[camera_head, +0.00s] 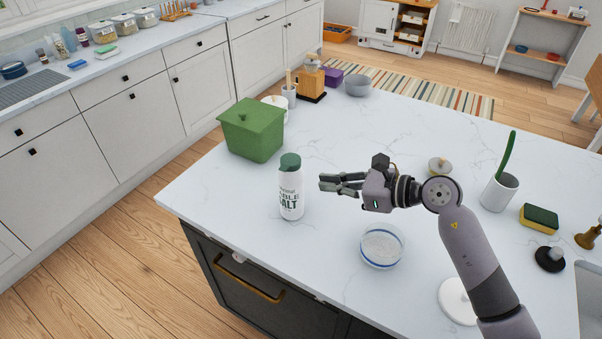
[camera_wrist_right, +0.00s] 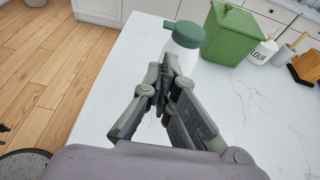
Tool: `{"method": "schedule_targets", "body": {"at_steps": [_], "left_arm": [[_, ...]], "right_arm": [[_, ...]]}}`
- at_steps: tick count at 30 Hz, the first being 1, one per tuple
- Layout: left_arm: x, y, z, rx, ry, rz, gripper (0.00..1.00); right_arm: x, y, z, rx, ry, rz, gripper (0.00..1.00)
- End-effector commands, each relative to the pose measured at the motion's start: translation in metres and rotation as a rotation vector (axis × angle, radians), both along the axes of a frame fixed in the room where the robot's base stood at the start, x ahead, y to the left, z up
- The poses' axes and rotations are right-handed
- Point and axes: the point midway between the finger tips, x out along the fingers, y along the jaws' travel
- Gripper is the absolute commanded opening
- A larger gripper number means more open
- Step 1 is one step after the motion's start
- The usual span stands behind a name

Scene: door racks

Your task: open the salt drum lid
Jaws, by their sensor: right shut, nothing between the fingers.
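The salt drum (camera_head: 291,198) is a white upright cylinder with "SALT" lettering, standing near the left edge of the white island top. Its green lid (camera_head: 290,161) sits on top; the lid also shows in the right wrist view (camera_wrist_right: 189,35), with a small dark tab sticking out to the left. I cannot tell whether the lid is fully closed. My right gripper (camera_head: 322,183) is just right of the drum, pointing at it, apart from it. In the wrist view its fingertips (camera_wrist_right: 165,78) meet with nothing between them, below the drum in the picture. My left gripper is not in view.
A green bin (camera_head: 252,130) stands behind and left of the drum. A glass bowl of white grains (camera_head: 382,246) is in front of my right arm.

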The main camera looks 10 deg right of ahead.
Motion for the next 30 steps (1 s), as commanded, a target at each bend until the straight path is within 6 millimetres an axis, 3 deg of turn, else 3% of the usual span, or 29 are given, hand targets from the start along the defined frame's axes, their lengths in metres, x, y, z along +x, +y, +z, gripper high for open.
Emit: {"method": "schedule_targets", "body": {"at_steps": [5,15,21,30], "left_arm": [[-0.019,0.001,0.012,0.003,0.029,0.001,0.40],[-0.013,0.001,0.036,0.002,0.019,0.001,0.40],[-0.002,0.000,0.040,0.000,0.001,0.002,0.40],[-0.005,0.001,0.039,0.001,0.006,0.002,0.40]], "right_arm": [[0.011,0.019,-0.004,-0.002,0.004,0.004,0.00],[0.041,0.065,-0.024,-0.002,0.005,0.003,0.00],[0.049,0.077,-0.031,-0.003,0.003,0.003,0.00],[0.049,0.077,-0.033,-0.004,0.003,0.003,0.00]]}}
